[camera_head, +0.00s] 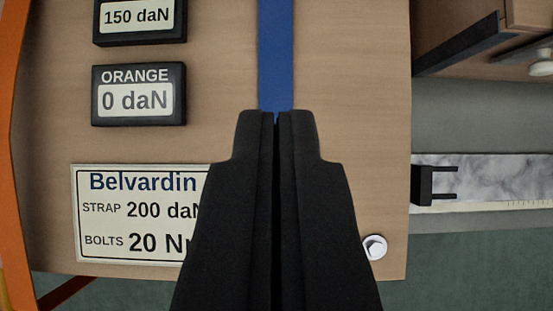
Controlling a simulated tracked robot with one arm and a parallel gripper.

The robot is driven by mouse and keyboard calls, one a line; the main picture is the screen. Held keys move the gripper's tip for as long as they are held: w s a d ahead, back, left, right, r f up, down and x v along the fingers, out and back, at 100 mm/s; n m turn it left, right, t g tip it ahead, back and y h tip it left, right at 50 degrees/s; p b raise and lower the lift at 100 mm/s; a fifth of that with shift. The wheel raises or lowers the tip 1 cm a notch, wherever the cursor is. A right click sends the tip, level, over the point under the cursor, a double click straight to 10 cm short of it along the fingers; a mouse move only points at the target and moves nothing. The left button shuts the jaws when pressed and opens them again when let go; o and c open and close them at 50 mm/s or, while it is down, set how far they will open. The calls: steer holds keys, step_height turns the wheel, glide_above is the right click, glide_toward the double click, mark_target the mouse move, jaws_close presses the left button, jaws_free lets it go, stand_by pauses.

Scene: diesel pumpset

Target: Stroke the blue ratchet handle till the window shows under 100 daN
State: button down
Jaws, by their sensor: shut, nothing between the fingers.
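A flat blue bar (276,50) runs straight down from the top edge over a wooden panel. I cannot tell whether it is the ratchet handle or a strap. My gripper (277,116) is shut and empty, pointing up the picture. Its tips overlap the lower end of the bar; contact cannot be told. A black display (139,18) at the top left reads 150 daN; its label is cut off. Below it, a second display (138,95) labelled ORANGE reads 0 daN.
A Belvardin plate (130,245) reads STRAP 200 daN and BOLTS 20, partly behind my gripper. A pale bolt (375,247) sits at the panel's lower right. An orange frame (12,100) edges the left. A black bracket (433,185) and marbled strip (495,180) lie right.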

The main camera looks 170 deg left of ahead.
steer(key=shift+s+a+r, duration=0.2)
steer(key=shift+s+r, duration=0.55)
steer(key=shift+s, duration=0.25)
steer(key=shift+s+a+r, duration=0.2)
steer(key=shift+s+r, duration=0.5)
steer(key=shift+s, duration=0.3)
steer(key=w+a+r+t, duration=0.1)
steer(key=w+r, duration=0.1)
steer(key=r, duration=0.7)
steer(key=w+a+r+n+t, duration=0.1)
steer(key=w+r+t, duration=0.1)
steer(key=r, duration=0.6)
steer(key=w+a+r+t, duration=0.1)
steer(key=w+a+r, duration=0.15)
steer(key=r, duration=0.65)
steer(key=s+a+r+t, duration=0.1)
steer(key=s+r, duration=0.2)
steer(key=r, duration=0.6)
steer(key=s+a+r+t+y, duration=0.1)
steer(key=s+r, duration=0.3)
steer(key=r, duration=0.6)
steer(key=s+a+r+n+t, duration=0.1)
steer(key=s+r+t, duration=0.1)
steer(key=r, duration=0.8)
steer(key=shift+s+a, duration=0.15)
steer(key=shift+s, duration=0.5)
